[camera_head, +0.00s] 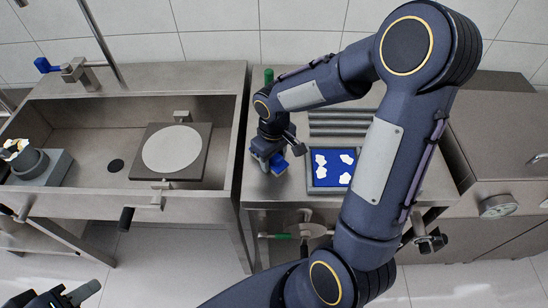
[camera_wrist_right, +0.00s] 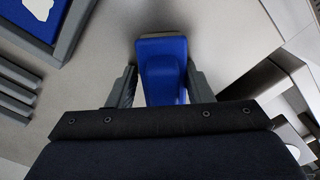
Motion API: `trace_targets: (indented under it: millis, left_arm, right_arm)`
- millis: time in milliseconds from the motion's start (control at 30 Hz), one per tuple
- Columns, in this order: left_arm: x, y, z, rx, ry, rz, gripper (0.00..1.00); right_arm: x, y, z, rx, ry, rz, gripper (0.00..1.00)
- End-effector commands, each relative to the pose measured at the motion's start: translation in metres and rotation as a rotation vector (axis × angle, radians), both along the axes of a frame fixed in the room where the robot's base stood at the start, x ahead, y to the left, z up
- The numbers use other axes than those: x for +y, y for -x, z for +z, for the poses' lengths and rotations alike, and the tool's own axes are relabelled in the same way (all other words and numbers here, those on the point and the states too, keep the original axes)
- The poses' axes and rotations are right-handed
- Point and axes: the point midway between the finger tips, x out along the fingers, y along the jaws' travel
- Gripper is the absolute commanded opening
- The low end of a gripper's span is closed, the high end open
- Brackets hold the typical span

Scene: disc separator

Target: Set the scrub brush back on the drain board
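The blue scrub brush (camera_head: 279,163) is at my right gripper (camera_head: 269,158), over the left part of the steel worktop (camera_head: 275,188). In the right wrist view the brush (camera_wrist_right: 163,70) fills the space between the two fingers, which lie against its sides. Its pale edge shows at the far end. I cannot tell whether it touches the worktop. A ribbed grey section (camera_head: 340,122), perhaps the drain board, lies at the back right, partly behind my right arm. My left gripper (camera_head: 68,294) is at the bottom left, with its fingers apart and empty.
A blue tray (camera_head: 319,184) with white pieces lies right of the brush. Left is a sink (camera_head: 90,125) with a round disc on a square plate (camera_head: 173,148) and a grey machine (camera_head: 35,165). A green-topped item (camera_head: 268,77) stands at the back.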

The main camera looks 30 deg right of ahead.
Motion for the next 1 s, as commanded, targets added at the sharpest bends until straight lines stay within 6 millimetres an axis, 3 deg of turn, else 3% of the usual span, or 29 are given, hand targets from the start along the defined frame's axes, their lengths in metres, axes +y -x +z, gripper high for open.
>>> trace_targets:
  millis: [33, 367, 467, 567, 800, 1000]
  left_arm:
    - [0.000, 0.000, -0.004, 0.000, 0.000, 0.000, 0.36]
    - [0.000, 0.000, 0.000, 0.000, 0.000, 0.000, 0.36]
    - [0.000, 0.000, 0.013, 0.000, 0.000, 0.000, 0.36]
    - [0.000, 0.000, 0.008, 0.000, 0.000, 0.000, 0.36]
    - [0.000, 0.000, 0.011, 0.000, 0.000, 0.000, 0.36]
    - [0.000, 0.000, 0.012, 0.000, 0.000, 0.000, 0.36]
  right_arm:
    - [0.004, 0.008, -0.014, 0.028, -0.010, -0.003, 0.59]
    - [0.005, 0.008, -0.009, 0.028, -0.011, -0.004, 0.59]
    - [0.005, 0.008, 0.005, 0.028, -0.012, -0.003, 0.59]
    - [0.005, 0.006, 0.021, 0.020, -0.010, -0.002, 0.59]
    - [0.004, 0.006, 0.079, 0.016, -0.007, 0.002, 0.59]
    - [0.004, 0.006, 0.112, 0.018, -0.006, 0.003, 0.59]
